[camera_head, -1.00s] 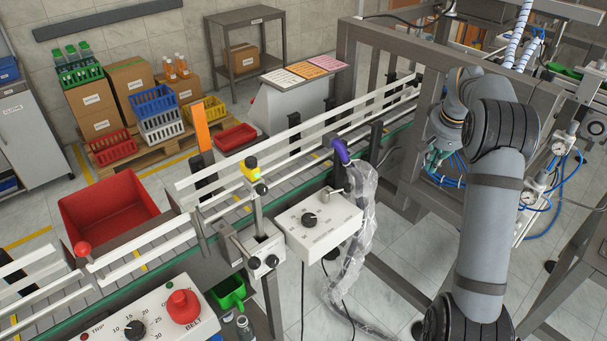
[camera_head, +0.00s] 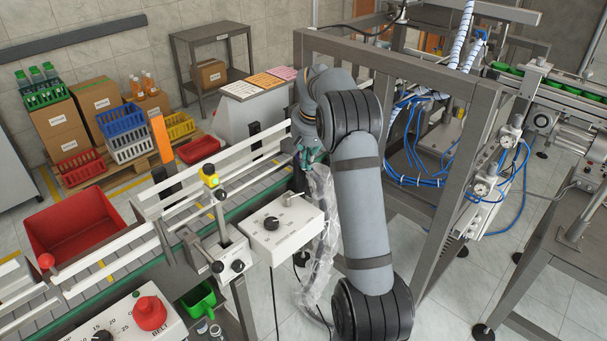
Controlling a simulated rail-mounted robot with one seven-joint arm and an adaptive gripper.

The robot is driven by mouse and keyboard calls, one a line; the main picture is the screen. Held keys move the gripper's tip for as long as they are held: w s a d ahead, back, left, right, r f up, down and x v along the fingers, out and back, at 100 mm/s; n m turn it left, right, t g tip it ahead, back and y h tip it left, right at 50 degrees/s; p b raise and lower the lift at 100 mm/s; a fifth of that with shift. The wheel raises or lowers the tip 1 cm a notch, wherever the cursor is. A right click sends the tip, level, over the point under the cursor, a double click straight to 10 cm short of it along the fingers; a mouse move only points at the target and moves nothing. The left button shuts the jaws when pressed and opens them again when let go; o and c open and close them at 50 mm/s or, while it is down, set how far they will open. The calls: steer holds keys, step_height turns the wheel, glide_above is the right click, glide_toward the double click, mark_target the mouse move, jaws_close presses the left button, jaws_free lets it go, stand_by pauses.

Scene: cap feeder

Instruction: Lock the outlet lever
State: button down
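I cannot tell which part is the outlet lever; nothing in view is marked as such. A lever with a red ball knob (camera_head: 46,261) stands at the left end of the conveyor rail. A small metal toggle (camera_head: 290,198) sticks up from the white control box (camera_head: 284,228) beside the belt. My gripper (camera_head: 308,158) is at the conveyor's near side, above and behind that box, over the top of a clear plastic-wrapped hose (camera_head: 322,215). The gripper is small and partly hidden by my wrist, so its fingers' opening and any contact do not show clearly.
A metal frame (camera_head: 375,60) with blue tubing stands right of my arm. White guide rails (camera_head: 205,180) line the conveyor. A red bin (camera_head: 80,235) lies left, and a panel with a red stop button (camera_head: 150,312) in front.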

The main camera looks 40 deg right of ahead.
steer(key=p+x, duration=0.2)
steer(key=x, duration=0.7)
steer(key=shift+w+f, duration=0.1)
steer(key=shift+f, duration=0.2)
steer(key=shift+d, duration=0.1)
